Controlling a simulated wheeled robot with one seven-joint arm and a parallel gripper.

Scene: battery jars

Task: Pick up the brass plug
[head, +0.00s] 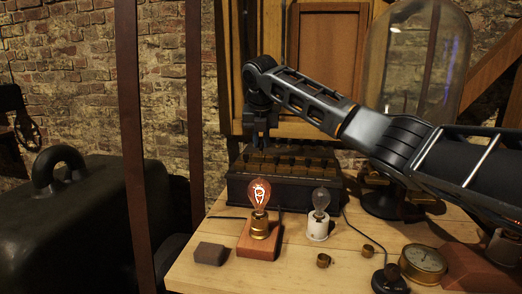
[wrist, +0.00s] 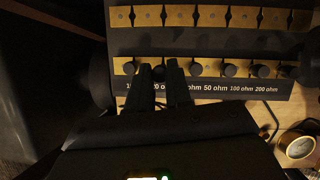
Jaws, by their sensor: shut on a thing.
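A dark resistance box (head: 285,190) stands on the wooden table with rows of brass blocks on top; its front row shows in the wrist view with ohm labels below. My gripper (head: 263,143) points down over the box's back-left part. In the wrist view my gripper (wrist: 165,72) is shut on the black knob of a plug (wrist: 159,73), near the "20 ohm" label. This is the brass plug; its brass part is hidden. I cannot tell whether it is seated in or lifted out of its hole. Several similar black-knobbed plugs (wrist: 230,70) stand along the same row.
A glowing bulb (head: 259,194) on a wooden block and an unlit bulb (head: 321,200) on a white base stand before the box. A glass bell jar (head: 415,65) is behind at right. A round brass gauge (head: 423,264) and small brass pieces (head: 323,260) lie at front right.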

